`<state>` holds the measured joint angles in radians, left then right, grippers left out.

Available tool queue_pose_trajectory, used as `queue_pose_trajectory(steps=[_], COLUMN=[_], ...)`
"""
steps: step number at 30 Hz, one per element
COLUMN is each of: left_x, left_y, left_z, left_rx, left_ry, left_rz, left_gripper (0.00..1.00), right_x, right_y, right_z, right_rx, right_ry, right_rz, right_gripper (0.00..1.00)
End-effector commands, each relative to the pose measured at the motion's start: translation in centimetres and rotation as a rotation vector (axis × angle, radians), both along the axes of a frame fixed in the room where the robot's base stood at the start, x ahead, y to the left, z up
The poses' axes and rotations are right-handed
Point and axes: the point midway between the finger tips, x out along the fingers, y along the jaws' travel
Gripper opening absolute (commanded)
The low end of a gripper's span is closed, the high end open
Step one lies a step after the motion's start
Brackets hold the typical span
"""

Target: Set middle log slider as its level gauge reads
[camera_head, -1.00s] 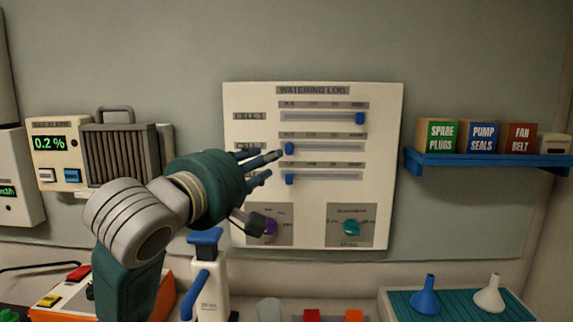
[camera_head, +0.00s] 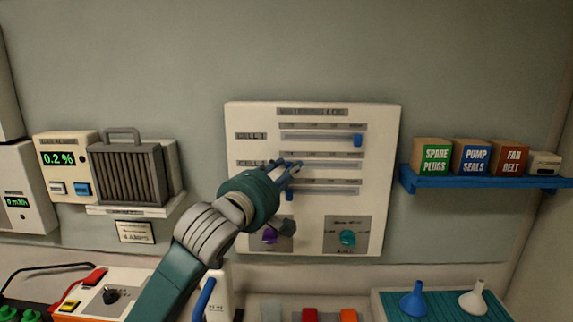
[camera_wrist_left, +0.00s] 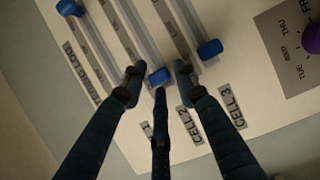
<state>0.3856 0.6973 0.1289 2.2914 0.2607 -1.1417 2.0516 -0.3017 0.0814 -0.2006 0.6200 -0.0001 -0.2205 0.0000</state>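The white watering log panel (camera_head: 238,210) hangs on the wall with three horizontal sliders. The cell 1 knob (camera_head: 358,140) is at the right end, and the cell 3 knob (camera_head: 289,195) is near the left end. My left gripper (camera_head: 287,165) is at the left part of the middle slider track (camera_head: 335,167) and covers its knob in the head view. In the left wrist view the blue middle knob (camera_wrist_left: 159,76) lies between the spread fingers of my left gripper (camera_wrist_left: 158,78), with small gaps beside it. My right gripper is out of view. I cannot identify the level gauge.
Below the sliders are a purple dial (camera_head: 270,236), near my gripper, and a teal dial (camera_head: 347,237). A blue shelf (camera_head: 480,183) with boxes is at the right. A gas alarm (camera_head: 62,160) reading 0.2 % is at the left. Funnels stand on a teal tray (camera_head: 440,305).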

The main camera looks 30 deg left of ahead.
Motion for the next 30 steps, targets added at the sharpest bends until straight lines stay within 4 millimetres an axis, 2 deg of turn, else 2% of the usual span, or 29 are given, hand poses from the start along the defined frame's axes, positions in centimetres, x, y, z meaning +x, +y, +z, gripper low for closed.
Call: queue_pose_trajectory(steps=[10,11,15,23,26,30], left_x=[0.6,0.6,0.6,0.8,1.5,2.9], left_y=[0.1,0.1,0.1,-0.2,-1.1,-3.5], left_z=[0.0,0.0,0.0,0.0,0.0,0.1], left_rx=[0.001,0.001,0.001,-0.003,-0.01,-0.013], left_ry=[0.0,0.0,0.0,0.002,0.001,0.003], left_rz=[0.0,0.0,0.001,0.0,-0.001,-0.004], left_gripper=[0.3,0.28,0.0,0.0,0.0,0.0], right_x=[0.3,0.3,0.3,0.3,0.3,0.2], right_y=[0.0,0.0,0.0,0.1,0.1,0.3], right_z=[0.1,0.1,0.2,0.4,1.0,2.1], right_rx=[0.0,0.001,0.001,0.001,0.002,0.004], right_ry=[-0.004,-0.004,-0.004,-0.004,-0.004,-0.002], right_rz=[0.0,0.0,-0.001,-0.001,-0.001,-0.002], right_gripper=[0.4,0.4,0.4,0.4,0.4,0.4])
